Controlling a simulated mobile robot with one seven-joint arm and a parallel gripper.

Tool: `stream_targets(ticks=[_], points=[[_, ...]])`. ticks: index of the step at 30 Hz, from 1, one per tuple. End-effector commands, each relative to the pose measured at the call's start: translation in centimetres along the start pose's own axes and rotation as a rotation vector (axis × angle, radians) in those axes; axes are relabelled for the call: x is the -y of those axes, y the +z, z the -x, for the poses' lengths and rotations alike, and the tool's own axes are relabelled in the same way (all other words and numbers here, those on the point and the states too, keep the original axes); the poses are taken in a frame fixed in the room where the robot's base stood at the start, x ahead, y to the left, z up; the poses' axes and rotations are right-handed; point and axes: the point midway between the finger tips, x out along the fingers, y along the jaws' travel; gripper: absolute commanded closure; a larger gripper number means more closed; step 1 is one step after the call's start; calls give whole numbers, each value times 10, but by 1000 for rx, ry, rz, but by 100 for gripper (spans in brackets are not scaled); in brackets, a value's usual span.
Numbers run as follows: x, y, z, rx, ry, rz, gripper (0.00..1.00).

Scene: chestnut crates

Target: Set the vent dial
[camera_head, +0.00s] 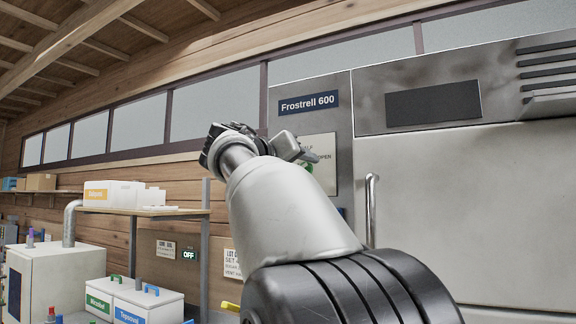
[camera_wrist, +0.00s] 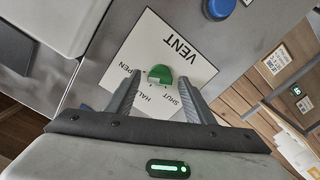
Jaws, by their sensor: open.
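The green vent dial (camera_wrist: 160,75) sits on a white plate (camera_wrist: 185,40) marked VENT, with OPEN, HALF and SHUT around it. Which mark the dial points at is not clear. My gripper (camera_wrist: 158,82) is open and empty, with one finger on each side of the dial in the wrist view. I cannot tell whether the fingers touch it. In the head view the plate (camera_head: 328,180) is on the grey Frostrell 600 unit, and the dial (camera_head: 309,167) shows as a small green bit behind my gripper (camera_head: 299,153), which hides part of the plate.
A blue round knob (camera_wrist: 220,8) is near the plate. A vertical door handle (camera_head: 371,210) stands right of my arm. Left are a shelf (camera_head: 150,211) with white boxes, an OFF sign (camera_head: 189,255) and lidded boxes (camera_head: 140,300) on a lower surface.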

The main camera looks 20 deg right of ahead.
Motion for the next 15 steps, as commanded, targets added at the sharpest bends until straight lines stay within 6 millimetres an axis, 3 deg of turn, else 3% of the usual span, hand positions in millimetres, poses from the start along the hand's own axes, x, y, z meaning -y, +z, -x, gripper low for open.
stream_targets(ticks=[2, 9, 15], points=[[0, 0, 0, 0, 0, 0, 52], [0, 0, 0, 0, 0, 0, 90], [0, 0, 0, 0, 0, 9, 93]])
